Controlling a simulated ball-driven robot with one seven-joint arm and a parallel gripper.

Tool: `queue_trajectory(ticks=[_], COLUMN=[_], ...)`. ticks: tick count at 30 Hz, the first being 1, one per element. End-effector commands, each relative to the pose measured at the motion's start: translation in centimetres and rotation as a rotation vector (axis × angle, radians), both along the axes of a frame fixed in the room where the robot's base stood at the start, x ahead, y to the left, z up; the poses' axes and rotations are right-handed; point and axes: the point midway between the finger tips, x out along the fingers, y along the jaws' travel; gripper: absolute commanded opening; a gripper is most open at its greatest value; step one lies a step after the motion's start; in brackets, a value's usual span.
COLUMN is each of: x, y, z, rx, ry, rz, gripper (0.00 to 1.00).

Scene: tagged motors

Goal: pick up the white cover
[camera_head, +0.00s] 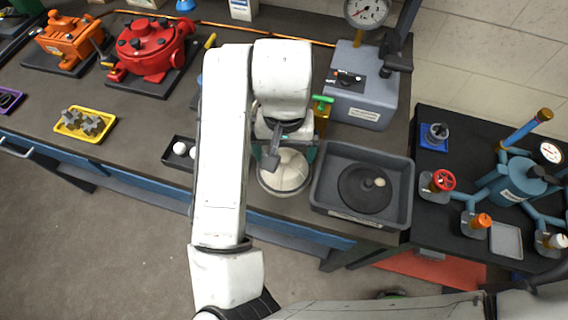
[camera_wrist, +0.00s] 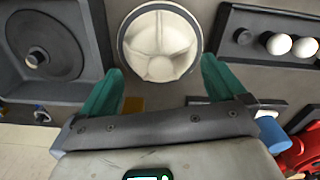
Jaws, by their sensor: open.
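The white cover (camera_wrist: 160,42) is a round, ribbed, dome-like piece resting in a grey ring on the bench. In the head view the white cover (camera_head: 287,170) shows below my gripper, partly hidden by it. My gripper (camera_wrist: 156,88) is open and empty, with its teal fingers spread to either side just short of the cover in the wrist view. In the head view my gripper (camera_head: 285,157) is over the cover's upper part. I cannot tell its exact height above the cover.
A grey tray (camera_head: 318,187) with a dark disc stands right of the cover. A small dark tray (camera_head: 170,163) with white balls is at its left. A grey gauge unit (camera_head: 362,100) stands behind. Red (camera_head: 150,48) and orange (camera_head: 68,38) machines are at the far left.

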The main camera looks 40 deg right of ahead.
Motion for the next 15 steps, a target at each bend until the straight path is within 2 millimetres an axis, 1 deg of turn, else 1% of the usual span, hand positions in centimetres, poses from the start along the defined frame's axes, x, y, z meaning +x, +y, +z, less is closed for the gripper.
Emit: queue_trajectory(ticks=[3,6,14,15], x=[0.1,0.1,0.1,0.1], y=[0.0,0.0,0.0,0.0], z=[-1.6,-2.4,-2.6,-2.6], rx=[0.001,0.001,0.001,0.001], ry=[0.002,0.0,-0.001,-0.001], rz=[0.002,0.001,0.0,0.0], gripper=[0.98,0.98,0.98,0.95])
